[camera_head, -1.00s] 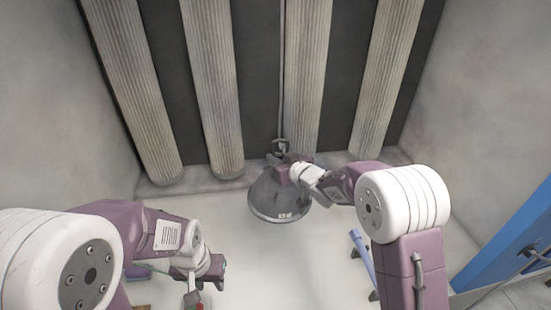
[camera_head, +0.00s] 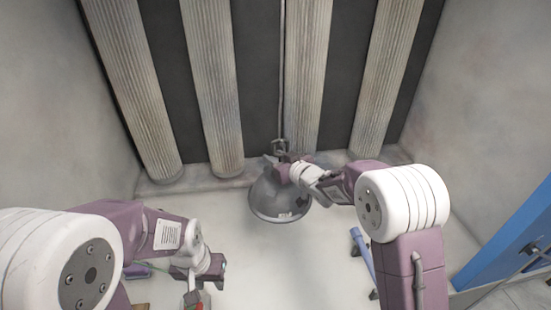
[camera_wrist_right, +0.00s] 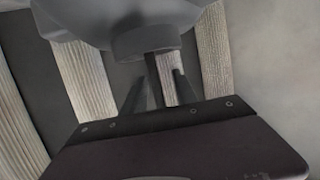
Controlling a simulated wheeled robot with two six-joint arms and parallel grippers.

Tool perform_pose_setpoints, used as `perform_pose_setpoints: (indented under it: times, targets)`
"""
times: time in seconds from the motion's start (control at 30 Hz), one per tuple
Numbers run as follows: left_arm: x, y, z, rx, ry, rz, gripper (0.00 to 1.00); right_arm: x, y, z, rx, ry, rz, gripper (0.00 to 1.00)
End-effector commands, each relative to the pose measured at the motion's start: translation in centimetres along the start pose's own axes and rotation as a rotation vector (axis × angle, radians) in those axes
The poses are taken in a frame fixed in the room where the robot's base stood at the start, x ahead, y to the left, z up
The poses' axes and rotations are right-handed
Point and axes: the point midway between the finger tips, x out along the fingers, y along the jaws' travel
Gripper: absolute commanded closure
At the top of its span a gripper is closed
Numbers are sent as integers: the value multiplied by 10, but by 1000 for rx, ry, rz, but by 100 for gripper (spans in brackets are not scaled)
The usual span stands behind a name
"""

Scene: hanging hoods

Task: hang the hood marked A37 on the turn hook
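A grey dome-shaped hood (camera_head: 277,196) with a pale label on its lower rim hangs in the air in the head view; the label is too small to read. The turn hook (camera_head: 280,145) is at the lower end of a thin vertical rod, directly above the hood. My right gripper (camera_head: 277,163) is at the hood's top, just below the hook. In the right wrist view its two fingers (camera_wrist_right: 160,88) stand apart with background between them, and the hood (camera_wrist_right: 125,20) fills the top. Contact between hood and hook is unclear. My left gripper (camera_head: 200,285) is low at left, its fingers unclear.
Several ribbed columns (camera_head: 215,90) stand along the dark back wall behind the hood. A blue bar-shaped object (camera_head: 362,250) is below my right arm. A blue panel (camera_head: 510,245) is at the right edge. The pale area below the hood looks clear.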

Motion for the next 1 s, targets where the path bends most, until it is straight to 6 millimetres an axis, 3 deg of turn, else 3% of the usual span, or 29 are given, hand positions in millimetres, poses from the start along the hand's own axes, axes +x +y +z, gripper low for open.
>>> perform_pose_setpoints:
  times: [0.27, 0.7, 1.0]
  targets:
    - [2, 0, 0, 0, 0, 0, 64, -3, 0, 2, 1, -3, 1, 66]
    - [25, 0, 3, 0, 0, 0, 64, -71, 0, 2, -1, 1, 2, 66]
    - [27, 0, 3, 0, 0, 0, 64, -91, 0, 1, 0, -1, 0, 66]
